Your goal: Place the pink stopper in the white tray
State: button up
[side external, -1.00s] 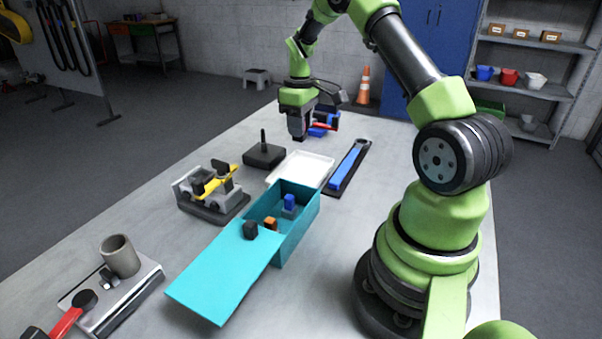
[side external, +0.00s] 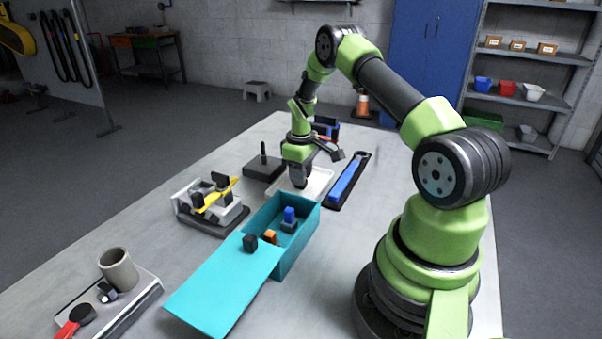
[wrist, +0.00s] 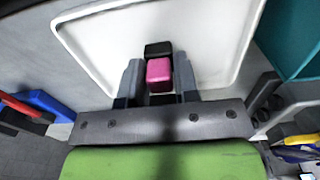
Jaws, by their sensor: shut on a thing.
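The pink stopper (wrist: 159,71) shows in the wrist view between the two fingers of my gripper (wrist: 160,80), which is shut on it. A black block-like part sits at the stopper's far end. The white tray (wrist: 95,45) lies beneath the stopper in the wrist view. In the side view my gripper (side external: 299,183) is over the white tray (side external: 322,180), and the stopper is hidden there. I cannot tell whether the stopper touches the tray floor.
A teal box (side external: 292,252) with its lid slid open stands close in front of the tray. A blue-handled tool (side external: 347,181) lies to the tray's right. A dark block with a post (side external: 263,168) and a fixture with a yellow part (side external: 211,205) stand to the left.

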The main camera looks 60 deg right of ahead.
jog(key=o, duration=0.9)
jog(key=shift+f, duration=0.1)
jog(key=shift+c, duration=0.2)
notch_tip(320, 180, up, 12)
jog(key=r, duration=0.1)
jog(key=a+r+m+t, duration=0.1)
jog(key=a+r+t, duration=0.1)
jog(key=a+r, duration=0.8)
jog(key=s+a+r+m+t+y, duration=0.1)
jog(key=s+a+r+t, duration=0.1)
jog(key=s+a, duration=0.6)
jog(key=s+a+r+m+t+y, duration=0.1)
jog(key=s+a+r+m+t, duration=0.1)
jog(key=s+a, duration=0.6)
notch_tip(320, 180, up, 2)
jog(key=shift+a+r+t, duration=0.1)
jog(key=shift+a+t, duration=0.05)
jog(key=shift+t, duration=0.45)
jog(key=shift+s, duration=0.1)
